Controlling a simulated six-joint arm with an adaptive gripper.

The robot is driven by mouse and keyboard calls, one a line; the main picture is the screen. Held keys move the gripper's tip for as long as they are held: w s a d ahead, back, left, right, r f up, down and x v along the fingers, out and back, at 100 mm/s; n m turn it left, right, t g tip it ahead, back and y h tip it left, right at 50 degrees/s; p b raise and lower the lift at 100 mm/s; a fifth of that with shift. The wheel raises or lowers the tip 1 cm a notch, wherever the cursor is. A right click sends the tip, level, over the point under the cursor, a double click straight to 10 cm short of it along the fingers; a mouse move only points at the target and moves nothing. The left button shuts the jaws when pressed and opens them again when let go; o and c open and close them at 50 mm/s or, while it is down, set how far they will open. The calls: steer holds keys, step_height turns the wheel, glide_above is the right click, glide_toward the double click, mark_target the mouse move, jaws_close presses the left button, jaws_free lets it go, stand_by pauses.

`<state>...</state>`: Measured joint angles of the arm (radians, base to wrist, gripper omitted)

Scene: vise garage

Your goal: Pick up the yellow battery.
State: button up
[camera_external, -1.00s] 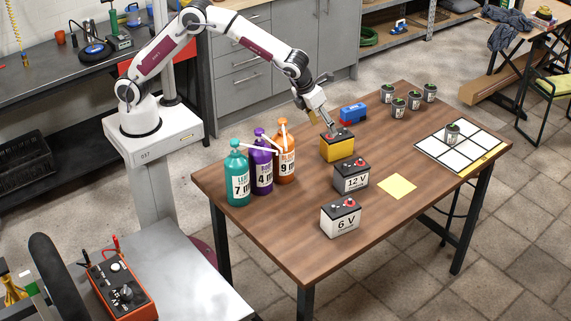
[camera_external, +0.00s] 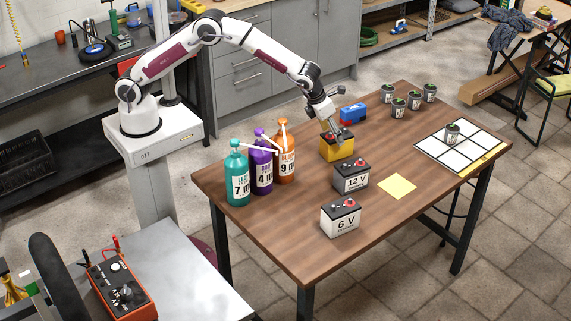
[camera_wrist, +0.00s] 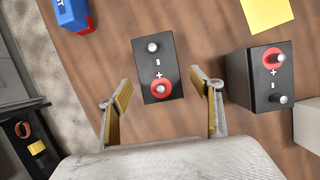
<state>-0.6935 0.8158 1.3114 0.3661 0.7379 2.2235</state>
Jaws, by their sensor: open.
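The yellow battery (camera_external: 337,148) stands upright on the wooden table, with a black top and terminals. In the wrist view its black top (camera_wrist: 158,72) shows a grey terminal and a red-ringed terminal, and its yellow sides are hidden. My gripper (camera_external: 335,128) is right above the battery in the external view. In the wrist view my gripper (camera_wrist: 158,84) is open and empty, with one finger on each side of the battery's near end. I cannot tell whether the fingertips are below the level of the battery's top.
The 12 V battery (camera_external: 351,176) stands close by, and it shows right of my right finger in the wrist view (camera_wrist: 262,75). The 6 V battery (camera_external: 341,217), a blue-and-red box (camera_external: 353,113) and three pump bottles (camera_external: 261,165) stand around. A yellow note (camera_external: 397,186) lies flat.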

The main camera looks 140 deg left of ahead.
steer(key=shift+a+f, duration=0.3)
steer(key=shift+f, duration=0.3)
steer(key=shift+f, duration=0.1)
steer(key=shift+x, duration=2.55)
steer(key=c, duration=1.8)
steer(key=shift+w+r, duration=0.1)
steer(key=shift+r, duration=0.1)
jaws_close()
steer(key=shift+r, duration=0.1)
